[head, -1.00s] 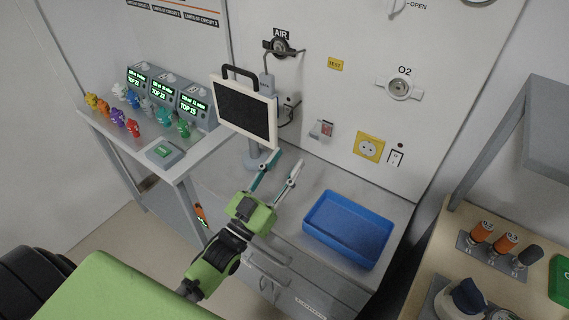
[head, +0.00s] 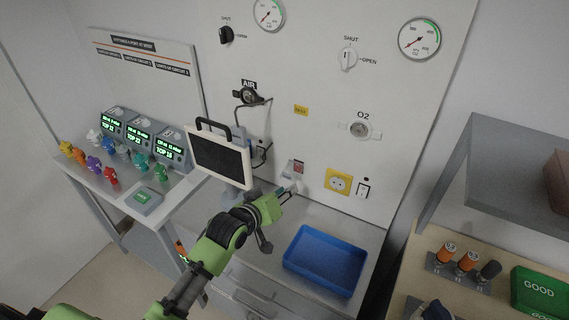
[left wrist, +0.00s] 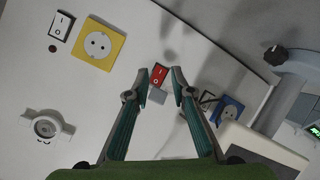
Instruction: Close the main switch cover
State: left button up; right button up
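The main switch is a small red rocker (head: 299,167) low on the white wall panel, left of the yellow socket. Its cover is a small grey, see-through flap (head: 288,167) standing out from the panel, with the red rocker exposed. In the left wrist view the red rocker (left wrist: 159,75) shows between the fingertips, with the grey flap (left wrist: 156,96) just beside it. My left gripper (head: 291,189) is open and empty, a little below the switch in the head view; whether it touches the flap cannot be told. My right gripper is not in view.
A monitor (head: 219,158) on a stand is close left of my left arm. A blue tray (head: 325,261) lies on the counter below right. A blue socket (left wrist: 228,108) shows in the wrist view.

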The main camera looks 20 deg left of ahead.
pick_arm(q)
jog(key=r+n+g+p, duration=0.2)
notch_tip(320, 180, up, 15)
jog(key=n+g+y+p, duration=0.2)
jog(key=n+g+p, duration=0.2)
jog(key=n+g, duration=0.4)
send_over(285, 174)
jog(key=s, duration=0.5)
jog(key=n, duration=0.1)
jog(key=shift+t, duration=0.4)
jog(key=p+x, duration=0.1)
jog(key=x, duration=0.3)
jog(key=p+x, duration=0.1)
jog(key=x, duration=0.4)
jog(key=a+p+x, duration=0.1)
jog(key=x, duration=0.3)
jog(key=shift+w+f+p, duration=0.3)
jog(key=shift+p, duration=0.05)
grip_shut()
